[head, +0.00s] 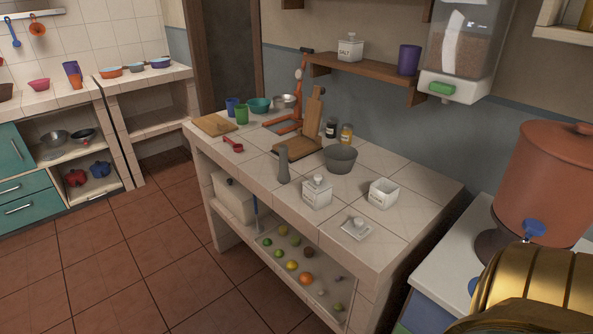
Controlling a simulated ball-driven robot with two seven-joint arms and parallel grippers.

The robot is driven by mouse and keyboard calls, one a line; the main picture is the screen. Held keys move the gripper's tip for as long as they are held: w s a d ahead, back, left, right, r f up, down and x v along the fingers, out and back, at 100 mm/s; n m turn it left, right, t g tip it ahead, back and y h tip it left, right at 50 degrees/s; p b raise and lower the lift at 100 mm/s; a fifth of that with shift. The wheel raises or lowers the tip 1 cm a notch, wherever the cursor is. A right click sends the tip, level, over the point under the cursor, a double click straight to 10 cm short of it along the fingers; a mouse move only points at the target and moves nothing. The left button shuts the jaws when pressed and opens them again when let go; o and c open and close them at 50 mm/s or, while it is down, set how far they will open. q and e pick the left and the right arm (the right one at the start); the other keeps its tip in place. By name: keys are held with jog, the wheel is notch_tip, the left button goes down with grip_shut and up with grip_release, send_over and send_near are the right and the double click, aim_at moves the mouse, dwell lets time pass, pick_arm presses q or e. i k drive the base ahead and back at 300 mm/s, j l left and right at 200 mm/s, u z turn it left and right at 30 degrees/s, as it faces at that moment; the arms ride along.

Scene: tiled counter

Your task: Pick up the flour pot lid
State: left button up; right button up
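A square white lid (357,229) with a small knob lies on the tiled counter (405,221), near its front right corner. Just behind it stands an open white square pot (382,194) without a lid; its label is too small to read surely. To the left, another white square pot (317,192) has its knobbed lid on; its label is also hard to read. Neither of my grippers shows in the head view.
A grey bowl (341,159) and a grey pestle-like object (283,165) stand left of the pots. A terracotta water dispenser (548,175) stands right of the counter. Fruit lies on the lower shelf (290,275). The counter around the loose lid is clear.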

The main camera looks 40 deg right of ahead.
aim_at(357, 227)
jog(key=i+z, duration=0.1)
jog(key=i, duration=0.35)
jog(key=i+j+z, duration=0.15)
jog(key=i, duration=0.35)
jog(key=i+j+z, duration=0.1)
jog(key=i, duration=0.35)
jog(key=i+j+z, duration=0.15)
jog(key=i, duration=0.3)
